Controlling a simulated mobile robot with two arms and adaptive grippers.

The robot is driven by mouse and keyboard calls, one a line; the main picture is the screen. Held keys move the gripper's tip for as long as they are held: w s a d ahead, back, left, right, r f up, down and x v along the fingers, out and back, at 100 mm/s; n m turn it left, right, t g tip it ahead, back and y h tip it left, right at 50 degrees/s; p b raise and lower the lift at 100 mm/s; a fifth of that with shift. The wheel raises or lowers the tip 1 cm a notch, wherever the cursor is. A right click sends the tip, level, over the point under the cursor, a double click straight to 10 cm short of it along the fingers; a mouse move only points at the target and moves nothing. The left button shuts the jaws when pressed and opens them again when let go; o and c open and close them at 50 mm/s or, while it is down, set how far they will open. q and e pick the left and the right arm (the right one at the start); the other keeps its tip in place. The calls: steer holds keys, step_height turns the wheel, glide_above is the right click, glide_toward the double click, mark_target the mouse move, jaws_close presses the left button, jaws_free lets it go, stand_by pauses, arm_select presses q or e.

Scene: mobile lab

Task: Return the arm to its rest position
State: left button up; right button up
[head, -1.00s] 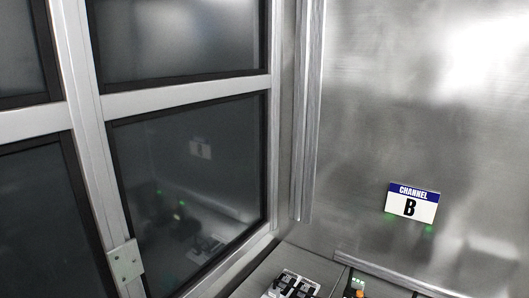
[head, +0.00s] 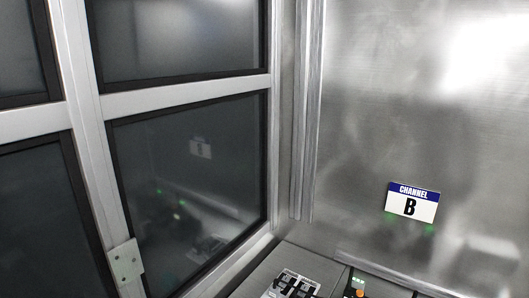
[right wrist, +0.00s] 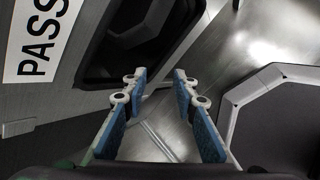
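My right gripper (right wrist: 156,100) shows in the right wrist view with its two blue-padded fingers spread apart and nothing between them. It is open and empty. Neither gripper shows in the head view, and my left gripper is in neither view.
Equipment (head: 292,284) stands at the bottom edge. The right wrist view shows a "PASS" sign (right wrist: 40,42) and an angular light frame (right wrist: 262,82).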

steer(key=s+d+f+m+g+y, duration=0.2)
steer(key=s+d+f+m, duration=0.3)
steer(key=s+f+m, duration=0.45)
steer(key=s+d+f+m+g+y, duration=0.25)
steer(key=s+d+f+m, duration=0.3)
steer(key=s, duration=0.75)
step_height(320, 180, down, 9)
steer(key=a+b, duration=0.1)
steer(key=b, duration=0.9)
steer(key=shift+w+a+f+m, duration=0.15)
steer(key=shift+w+a+m, duration=0.15)
steer(key=shift+w, duration=0.15)
